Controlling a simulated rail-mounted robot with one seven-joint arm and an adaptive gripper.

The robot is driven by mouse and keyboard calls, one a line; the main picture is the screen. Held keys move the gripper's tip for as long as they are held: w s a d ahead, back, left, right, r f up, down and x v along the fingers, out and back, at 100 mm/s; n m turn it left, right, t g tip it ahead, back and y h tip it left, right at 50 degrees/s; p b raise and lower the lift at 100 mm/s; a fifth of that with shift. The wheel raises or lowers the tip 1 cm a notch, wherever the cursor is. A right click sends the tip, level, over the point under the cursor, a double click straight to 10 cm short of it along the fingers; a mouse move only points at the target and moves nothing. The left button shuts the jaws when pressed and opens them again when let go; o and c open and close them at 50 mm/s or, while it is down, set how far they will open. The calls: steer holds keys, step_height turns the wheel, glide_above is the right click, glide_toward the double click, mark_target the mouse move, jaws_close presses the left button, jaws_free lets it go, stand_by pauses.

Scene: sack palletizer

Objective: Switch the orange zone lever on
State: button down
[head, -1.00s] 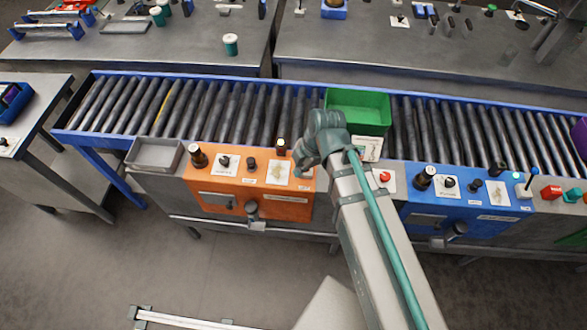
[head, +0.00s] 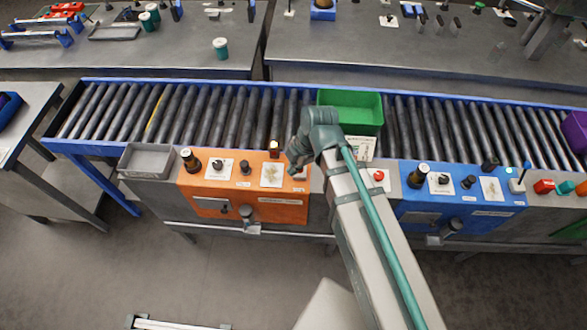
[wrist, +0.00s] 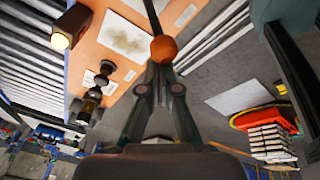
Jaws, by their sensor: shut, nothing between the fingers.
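The orange control panel (head: 243,187) stands in front of the conveyor in the head view, left of my arm. The lever's orange ball knob (wrist: 163,48) shows in the wrist view on a grey rod that runs to the picture's top edge. My gripper (wrist: 160,68) is shut and empty, its fingertips right at the knob; I cannot tell whether they touch. In the head view my gripper (head: 297,170) is over the panel's right end and the lever is mostly hidden. A lamp (wrist: 60,41) on the panel glows in the wrist view; it also shows in the head view (head: 275,148).
A dark rotary knob (wrist: 88,105) and white labels are on the orange panel. A blue panel (head: 463,209) stands right of my arm, with a red button (head: 378,174) between the panels. A green bin (head: 352,109) is on the roller conveyor behind. A grey tray (head: 150,160) lies at left.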

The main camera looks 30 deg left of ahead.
steer(key=shift+w+a, duration=0.1)
steer(key=shift+w, duration=0.05)
steer(key=shift+w+a+r+b, duration=0.15)
steer(key=shift+w+a+b, duration=0.15)
steer(key=shift+w, duration=0.15)
steer(key=shift+w+a+r+b, duration=0.1)
steer(key=shift+w+a+b, duration=0.05)
steer(key=shift+w+b, duration=0.2)
steer(key=shift+w+a+r+b, duration=0.1)
steer(key=shift+w+a+b, duration=0.2)
steer(key=shift+w, duration=0.25)
steer(key=shift+w+a+r+b, duration=0.1)
steer(key=shift+w+a+b, duration=0.2)
steer(key=shift+w, duration=0.4)
steer(key=shift+r, duration=0.2)
steer(key=shift+r+p, duration=0.5)
steer(key=shift+r, duration=0.2)
